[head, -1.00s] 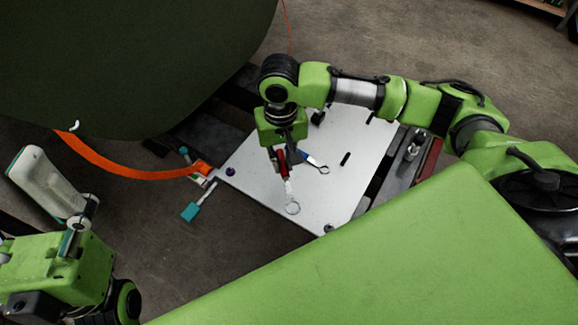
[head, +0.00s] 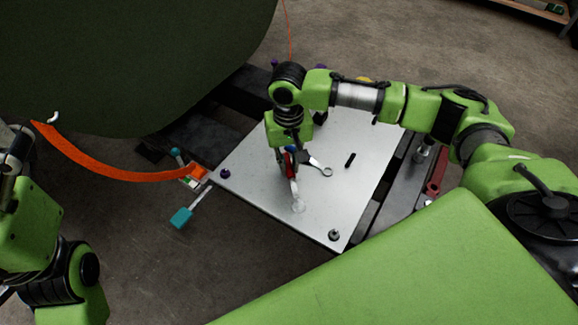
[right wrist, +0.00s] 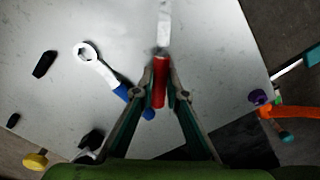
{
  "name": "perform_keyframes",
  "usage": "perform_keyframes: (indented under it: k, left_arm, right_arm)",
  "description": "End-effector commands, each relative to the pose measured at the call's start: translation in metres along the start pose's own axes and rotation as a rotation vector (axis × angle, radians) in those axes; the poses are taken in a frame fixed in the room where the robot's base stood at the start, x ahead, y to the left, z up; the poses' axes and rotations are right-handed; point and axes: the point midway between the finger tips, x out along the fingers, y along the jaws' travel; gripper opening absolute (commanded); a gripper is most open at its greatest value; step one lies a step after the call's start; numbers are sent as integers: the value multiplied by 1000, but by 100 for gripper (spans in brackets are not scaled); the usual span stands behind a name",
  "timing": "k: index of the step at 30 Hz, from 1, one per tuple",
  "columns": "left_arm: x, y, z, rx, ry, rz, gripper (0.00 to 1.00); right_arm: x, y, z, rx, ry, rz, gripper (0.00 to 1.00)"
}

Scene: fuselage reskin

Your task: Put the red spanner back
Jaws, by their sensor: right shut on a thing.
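The red spanner (head: 294,182) is in my right gripper (head: 283,168), its red handle upper and its silver ring end pointing toward the front of the white board (head: 320,205). In the right wrist view the fingers of my right gripper (right wrist: 160,95) are shut on the red handle (right wrist: 160,80). The silver shaft (right wrist: 164,28) extends away from them. Whether the ring end touches the board I cannot tell. A blue-handled spanner (head: 319,165) lies on the board just right of it. My left wrist shows at the left edge; its fingers are out of frame.
A dark green curved fuselage (head: 130,60) fills the upper left. An orange strap (head: 110,165) runs to the board's left corner, near a teal-handled tool (head: 182,217). Black pegs (head: 350,160) stand on the board. A red tool (head: 437,178) lies on the right side rail.

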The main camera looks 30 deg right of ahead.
Motion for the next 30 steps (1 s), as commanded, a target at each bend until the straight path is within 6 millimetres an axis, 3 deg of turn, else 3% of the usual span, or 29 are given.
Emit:
perform_keyframes:
  k: [9, 10, 11, 12, 24, 26, 30]
  left_arm:
    - [2, -1, 1, -1, -9, -4, 100]
    - [-1, 0, 1, -1, -11, -4, 100]
    - [-1, 0, 1, -1, -10, -4, 100]
    - [-1, 0, 1, -1, -9, -3, 100]
    - [-5, 0, 2, -2, -12, -3, 100]
    - [5, 0, 1, -1, -4, 0, 100]
    - [-3, -3, 4, -6, -52, -21, 100]
  right_arm:
    - [0, 0, 0, 1, 0, 0, 0]
    - [1, 0, 0, 1, 1, 0, 20]
    - [1, 0, 0, 1, 1, 0, 28]
    - [1, 0, 0, 1, 1, 0, 30]
    - [0, 0, 0, 0, 1, 0, 30]
    - [-9, 0, 0, 0, 1, -1, 30]
    - [-31, 0, 0, 0, 1, -2, 30]
